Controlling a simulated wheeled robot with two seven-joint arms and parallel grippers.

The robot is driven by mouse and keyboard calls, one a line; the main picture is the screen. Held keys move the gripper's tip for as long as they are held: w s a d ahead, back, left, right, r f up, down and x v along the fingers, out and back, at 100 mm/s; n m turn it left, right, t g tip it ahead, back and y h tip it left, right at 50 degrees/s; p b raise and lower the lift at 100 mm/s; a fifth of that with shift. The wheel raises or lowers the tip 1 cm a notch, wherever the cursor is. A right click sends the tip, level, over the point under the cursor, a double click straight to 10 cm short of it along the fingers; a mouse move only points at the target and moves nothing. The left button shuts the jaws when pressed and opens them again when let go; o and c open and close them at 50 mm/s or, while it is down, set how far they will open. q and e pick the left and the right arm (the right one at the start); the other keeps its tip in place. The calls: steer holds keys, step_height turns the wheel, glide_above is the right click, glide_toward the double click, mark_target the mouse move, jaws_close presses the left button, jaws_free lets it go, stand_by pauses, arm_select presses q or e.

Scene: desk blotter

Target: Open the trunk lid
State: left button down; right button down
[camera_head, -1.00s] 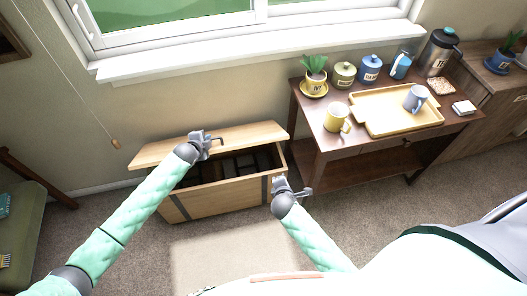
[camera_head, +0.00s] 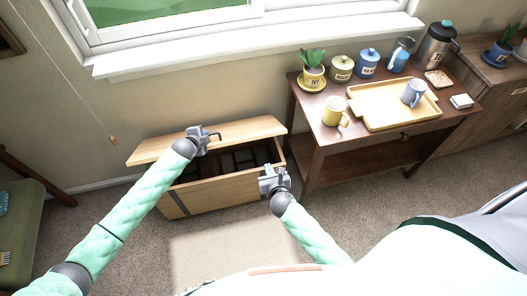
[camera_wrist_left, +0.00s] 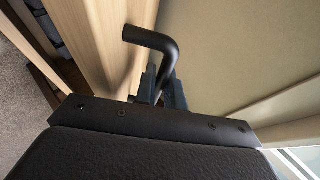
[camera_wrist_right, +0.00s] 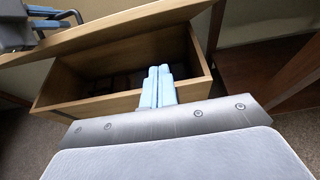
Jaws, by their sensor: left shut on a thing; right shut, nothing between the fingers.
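The wooden trunk (camera_head: 228,194) stands on the carpet below the window, with its light wood lid (camera_head: 245,132) raised and tilted, so the dark inside shows. My left gripper (camera_head: 203,139) is at the lid. In the left wrist view its fingers (camera_wrist_left: 162,92) are shut on the lid's black bent handle (camera_wrist_left: 152,40). My right gripper (camera_head: 268,181) is at the trunk's front right corner. In the right wrist view its pale blue fingers (camera_wrist_right: 158,82) are together and empty, in front of the open trunk (camera_wrist_right: 195,80); I cannot tell whether they touch its rim.
A dark wooden side table (camera_head: 318,165) stands close to the right of the trunk, with a yellow tray (camera_head: 375,122), mugs, jars and a potted plant on it. A green chair (camera_head: 25,215) is at the far left. Carpet in front is clear.

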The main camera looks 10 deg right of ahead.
arm_select(q)
steer(key=shift+r, duration=0.1)
arm_select(e)
steer(key=w, duration=1.1)
steer(key=shift+w+f, duration=0.15)
steer(key=shift+w, duration=0.1)
